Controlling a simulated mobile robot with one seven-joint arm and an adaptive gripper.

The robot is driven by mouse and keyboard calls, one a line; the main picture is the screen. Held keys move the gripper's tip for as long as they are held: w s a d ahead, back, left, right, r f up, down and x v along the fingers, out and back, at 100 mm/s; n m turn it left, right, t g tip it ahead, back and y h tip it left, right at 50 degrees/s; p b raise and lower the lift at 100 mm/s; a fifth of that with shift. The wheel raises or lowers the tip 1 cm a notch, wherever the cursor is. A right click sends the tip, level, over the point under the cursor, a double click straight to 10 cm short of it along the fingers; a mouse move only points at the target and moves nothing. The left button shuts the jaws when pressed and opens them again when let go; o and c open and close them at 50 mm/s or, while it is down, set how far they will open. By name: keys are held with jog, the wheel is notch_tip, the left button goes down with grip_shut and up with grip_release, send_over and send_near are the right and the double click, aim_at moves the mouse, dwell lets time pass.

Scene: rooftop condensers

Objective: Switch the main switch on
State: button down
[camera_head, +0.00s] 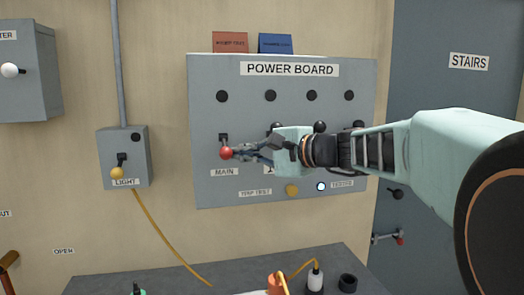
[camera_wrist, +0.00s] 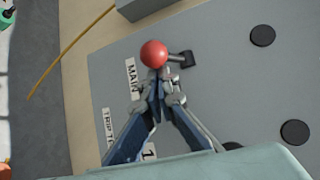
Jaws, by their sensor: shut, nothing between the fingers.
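The power board (camera_head: 290,69) is a grey panel on the wall. Its main switch (camera_head: 226,153) is a lever with a red ball knob, above the MAIN label (camera_head: 224,172). The knob hangs below its dark pivot, so the lever points down. My gripper (camera_head: 236,152) reaches in from the right with its fingers shut and empty, tips at the knob. In the wrist view the red knob (camera_wrist: 154,54) lies just beyond the closed fingertips (camera_wrist: 162,77). I cannot tell whether they touch it. My gripper and wrist hide much of the other switches in that row.
A light box (camera_head: 123,158) with a yellow-knobbed lever is on the wall to the left. A yellow test button (camera_head: 292,190) and a lit button (camera_head: 321,186) sit low on the board. A dark bench (camera_head: 215,285) with small items stands below. The STAIRS door (camera_head: 440,80) is at right.

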aim_at(225, 141)
jog(key=shift+a, duration=0.15)
jog(key=shift+r+p, duration=0.2)
jog(key=shift+p, duration=0.15)
jog(key=shift+h+p, duration=0.3)
jog(key=shift+p, duration=0.3)
jog(key=shift+s+r+m+g+p, duration=0.1)
jog(key=shift+r+m+g+p, duration=0.35)
jog(key=shift+p, duration=0.9)
jog(key=r+g+h+p, duration=0.1)
jog(key=p, duration=0.2)
jog(key=shift+s+m, duration=0.1)
jog(key=shift+m, duration=0.15)
jog(key=shift+r, duration=0.9)
